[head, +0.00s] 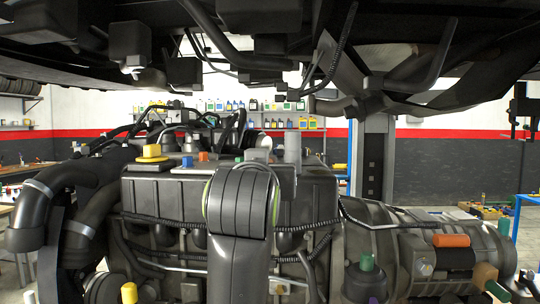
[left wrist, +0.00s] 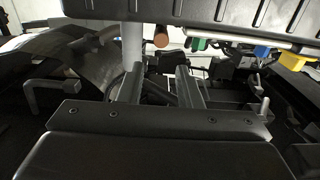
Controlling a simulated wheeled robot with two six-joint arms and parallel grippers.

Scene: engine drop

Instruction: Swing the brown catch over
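A brown piece (head: 485,274) with a green end shows at the lower right of the head view, low on the gearbox side of the engine. I cannot tell for sure that it is the catch. In the left wrist view a brown round-ended piece (left wrist: 161,36) sticks out under a dark ribbed panel, beside a green piece (left wrist: 198,43). My left gripper (left wrist: 158,82) shows two separated fingers with nothing between them, pointing toward that area. I cannot tell the distance to the brown piece. My right gripper is not in view.
The engine (head: 150,195) fills the middle, with hoses at its left and the gearbox (head: 390,240) at its right. A grey link of my arm covers part of its front. The dark car underbody (head: 270,48) hangs overhead. A lift post (head: 373,160) stands behind.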

